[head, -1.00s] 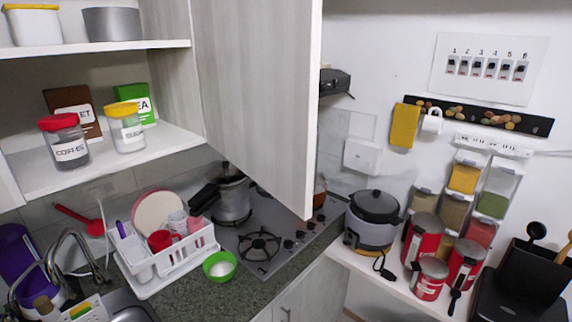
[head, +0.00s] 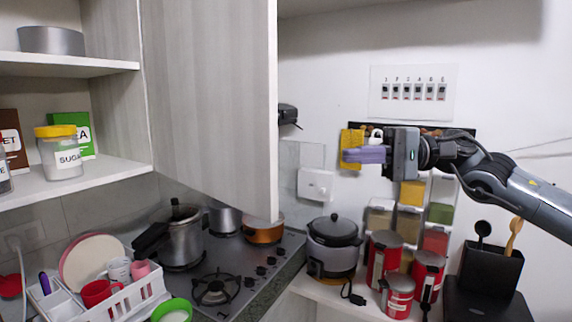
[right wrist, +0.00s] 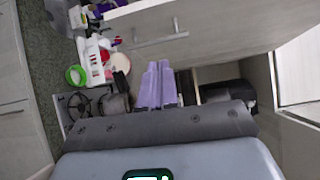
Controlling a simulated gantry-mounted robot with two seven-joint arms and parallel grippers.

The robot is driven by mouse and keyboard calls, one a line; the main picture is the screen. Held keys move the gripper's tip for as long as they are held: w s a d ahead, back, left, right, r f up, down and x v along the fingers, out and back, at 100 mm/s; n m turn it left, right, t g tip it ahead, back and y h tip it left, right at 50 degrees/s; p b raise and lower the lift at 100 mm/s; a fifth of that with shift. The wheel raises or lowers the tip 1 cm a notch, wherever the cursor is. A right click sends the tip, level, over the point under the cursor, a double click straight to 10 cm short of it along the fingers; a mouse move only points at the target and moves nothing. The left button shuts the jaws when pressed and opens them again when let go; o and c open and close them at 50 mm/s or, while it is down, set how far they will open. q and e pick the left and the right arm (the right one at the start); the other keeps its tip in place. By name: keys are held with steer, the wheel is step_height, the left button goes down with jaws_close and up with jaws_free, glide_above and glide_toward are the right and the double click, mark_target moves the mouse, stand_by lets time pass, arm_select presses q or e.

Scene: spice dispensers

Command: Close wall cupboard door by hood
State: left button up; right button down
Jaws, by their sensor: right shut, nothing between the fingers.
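The wall cupboard door (head: 212,95) is pale wood and stands open, swung out from the shelves over the hob. Its free edge faces right, and in the right wrist view a pale panel with a bar handle (right wrist: 160,40) looks like its outer face. My right gripper (head: 348,156) is shut and empty, to the right of the door's free edge and apart from it in the picture. Its purple fingers also show in the right wrist view (right wrist: 157,72), pointing toward the panel. The hood is not clearly visible; the door hides much behind it. My left gripper is out of view.
Open shelves (head: 110,170) hold a sugar jar (head: 62,155), boxes and a metal pot. Below are the hob (head: 225,285) with pots and a white dish rack (head: 125,300). A rice cooker (head: 333,245), red canisters and dispensers stand at the right. The door-to-gripper space looks clear.

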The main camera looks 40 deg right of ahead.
steer(key=w+a+r+p, duration=0.2)
steer(key=w+a+p, duration=0.2)
steer(key=a+p, duration=0.3)
steer(key=shift+a+r+p, duration=0.15)
steer(key=shift+a+p, duration=0.15)
steer(key=shift+a, duration=1.95)
steer(key=shift+w, duration=0.1)
